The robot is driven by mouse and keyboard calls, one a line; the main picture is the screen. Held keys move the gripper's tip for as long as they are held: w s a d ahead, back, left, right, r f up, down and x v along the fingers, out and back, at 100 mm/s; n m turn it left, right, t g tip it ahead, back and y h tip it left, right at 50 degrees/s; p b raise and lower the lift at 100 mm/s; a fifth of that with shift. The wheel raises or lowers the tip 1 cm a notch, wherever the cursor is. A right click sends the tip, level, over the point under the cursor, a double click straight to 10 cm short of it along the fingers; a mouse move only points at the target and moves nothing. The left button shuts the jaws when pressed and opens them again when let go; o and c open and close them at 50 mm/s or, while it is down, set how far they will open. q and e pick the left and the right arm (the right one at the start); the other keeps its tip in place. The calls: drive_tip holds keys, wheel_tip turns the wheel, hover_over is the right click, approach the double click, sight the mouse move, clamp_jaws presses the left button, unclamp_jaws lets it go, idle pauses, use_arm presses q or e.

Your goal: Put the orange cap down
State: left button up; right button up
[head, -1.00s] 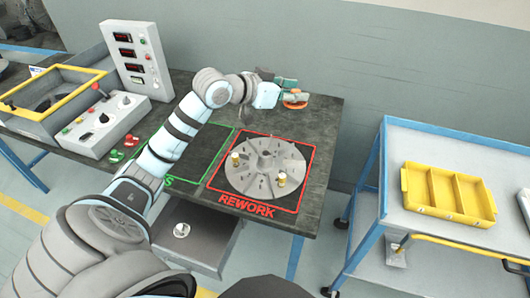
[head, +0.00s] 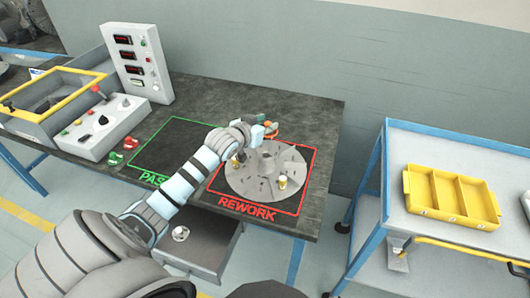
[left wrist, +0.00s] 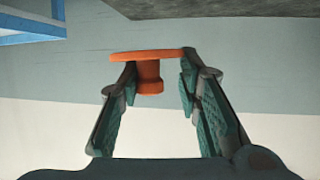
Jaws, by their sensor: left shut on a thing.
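The orange cap (left wrist: 149,72) is a wide flange with a short stem, seen side-on between the fingertips in the left wrist view. In the head view only a bit of orange cap (head: 271,135) shows beside the fingers. My left gripper (head: 266,127) is shut on it, over the far side of the rework area. The cap appears held above the grey finned wheel (head: 250,181), which lies in the red REWORK outline. How far above the bench it is, I cannot tell. My right gripper is not in view.
Two brass-coloured pieces stand on the wheel. The green-outlined area (head: 172,148) left of it is empty but partly covered by my arm. A control box (head: 101,125) stands at left. An open drawer (head: 205,245) is below. A yellow divided tray (head: 450,192) sits on the right cart.

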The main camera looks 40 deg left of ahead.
use_arm(q)
wheel_tip(320, 180, down, 10)
drive_tip(key=shift+f+b, duration=0.1)
drive_tip(key=shift+b, duration=0.6)
drive_tip(key=o, duration=1)
drive_tip(key=shift+c, duration=0.2)
drive_tip(key=shift+f, duration=0.1)
